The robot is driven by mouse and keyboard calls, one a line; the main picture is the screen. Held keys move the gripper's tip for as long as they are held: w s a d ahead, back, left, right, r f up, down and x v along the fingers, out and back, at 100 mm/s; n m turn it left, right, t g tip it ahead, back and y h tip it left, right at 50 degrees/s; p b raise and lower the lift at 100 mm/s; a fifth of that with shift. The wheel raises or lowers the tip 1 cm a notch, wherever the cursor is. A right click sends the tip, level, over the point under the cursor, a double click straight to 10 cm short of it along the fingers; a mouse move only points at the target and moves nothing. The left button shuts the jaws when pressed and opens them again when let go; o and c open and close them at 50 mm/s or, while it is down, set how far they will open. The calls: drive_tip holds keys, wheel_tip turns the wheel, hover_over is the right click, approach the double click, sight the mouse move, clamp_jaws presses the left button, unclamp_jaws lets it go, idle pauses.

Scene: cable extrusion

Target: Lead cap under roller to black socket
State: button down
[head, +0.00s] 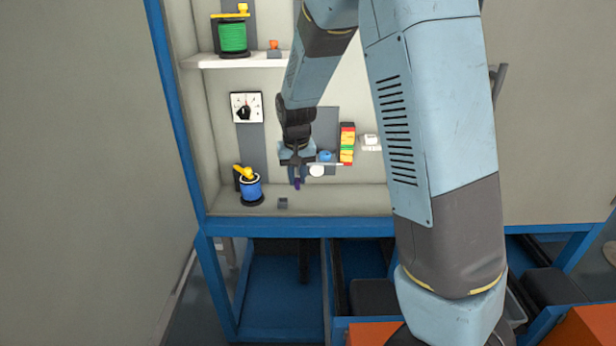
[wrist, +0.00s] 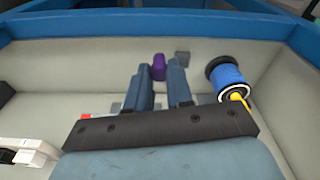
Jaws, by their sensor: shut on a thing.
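A small purple cap (head: 297,184) is held at the tips of my gripper (head: 297,177), above the shelf floor. In the wrist view, the purple cap (wrist: 158,67) shows between and just beyond the fingertips of my gripper (wrist: 160,72). A small dark grey block (head: 283,203), which looks like the socket, sits on the shelf floor, below and left of the cap. It also shows in the wrist view (wrist: 182,57), just right of the cap. A white round part (head: 316,171), possibly the roller, is right of my gripper. I cannot make out any cable at the cap.
A blue spool (head: 251,188) with a yellow part (head: 244,173) stands at the left of the shelf floor. A dial (head: 246,107) is on the back wall. A red, yellow and green stack (head: 347,144) is at the right. The front of the shelf floor is mostly clear.

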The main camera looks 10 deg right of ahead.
drive_tip(key=shift+w+a+f, duration=1.55)
drive_tip(key=shift+w+f, duration=0.05)
drive_tip(key=shift+w, duration=0.2)
drive_tip(key=shift+w+a+f, duration=1.55)
drive_tip(key=shift+w, duration=0.25)
drive_tip(key=shift+w+a+f, duration=1.55)
drive_tip(key=shift+w+f, duration=0.05)
drive_tip(key=shift+w, duration=0.2)
drive_tip(key=shift+a+r, duration=0.1)
